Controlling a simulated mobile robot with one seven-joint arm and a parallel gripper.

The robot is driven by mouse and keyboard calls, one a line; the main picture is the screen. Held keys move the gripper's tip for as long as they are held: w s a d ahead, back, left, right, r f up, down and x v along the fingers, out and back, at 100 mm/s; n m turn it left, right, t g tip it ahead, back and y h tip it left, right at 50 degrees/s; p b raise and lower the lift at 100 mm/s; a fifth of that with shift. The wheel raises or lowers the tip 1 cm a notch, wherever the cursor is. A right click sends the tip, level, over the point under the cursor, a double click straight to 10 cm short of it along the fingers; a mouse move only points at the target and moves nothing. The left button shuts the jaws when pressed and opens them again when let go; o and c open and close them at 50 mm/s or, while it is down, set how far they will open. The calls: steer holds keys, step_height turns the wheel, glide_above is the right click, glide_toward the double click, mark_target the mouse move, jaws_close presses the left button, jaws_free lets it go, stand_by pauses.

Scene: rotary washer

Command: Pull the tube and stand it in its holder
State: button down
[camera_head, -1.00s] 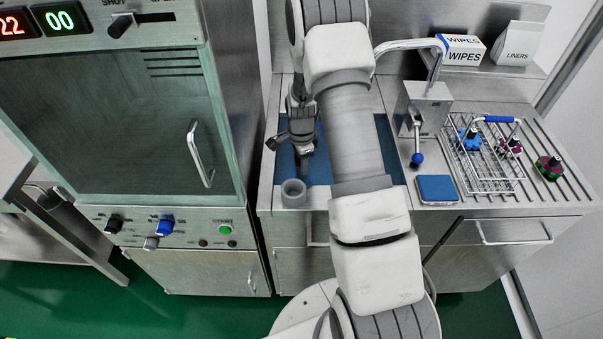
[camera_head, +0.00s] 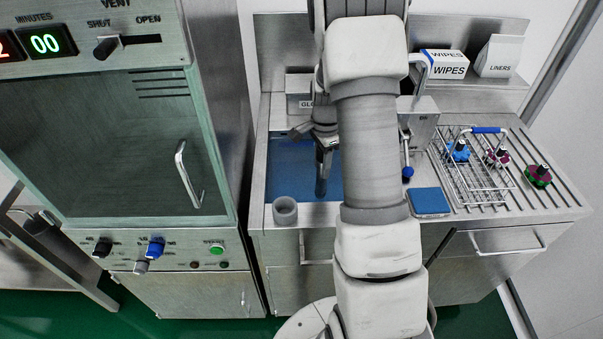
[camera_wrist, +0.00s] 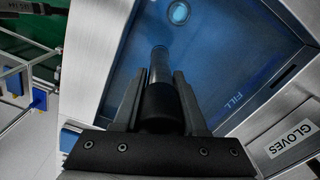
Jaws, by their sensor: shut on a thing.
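My gripper (camera_wrist: 158,92) is shut on a dark grey tube (camera_wrist: 160,62), with one finger on each side of it. In the head view my gripper (camera_head: 324,138) is over the sink basin, partly behind my arm, and the tube (camera_head: 322,177) hangs below it, roughly upright. In the wrist view the tube's far end points into the blue basin (camera_wrist: 215,55), near a round, pale-ringed spot (camera_wrist: 179,12). A short grey cup-like ring (camera_head: 285,212), which looks like the holder, stands at the basin's front left edge. It looks empty and is apart from the tube.
A washer cabinet with a glass door and handle (camera_head: 188,173) stands at left. A tap lever with a blue knob (camera_head: 408,172), a blue pad (camera_head: 430,202) and a wire rack (camera_head: 470,165) are at right. A gloves box (camera_head: 300,95) stands behind the basin.

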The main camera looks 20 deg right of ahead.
steer(key=s+d+r+p, duration=0.1)
steer(key=d+r+p, duration=0.2)
steer(key=r, duration=0.6)
steer(key=shift+s+p, duration=0.35)
steer(key=shift+p, duration=0.65)
steer(key=shift+r, duration=0.1)
stand_by(0.4)
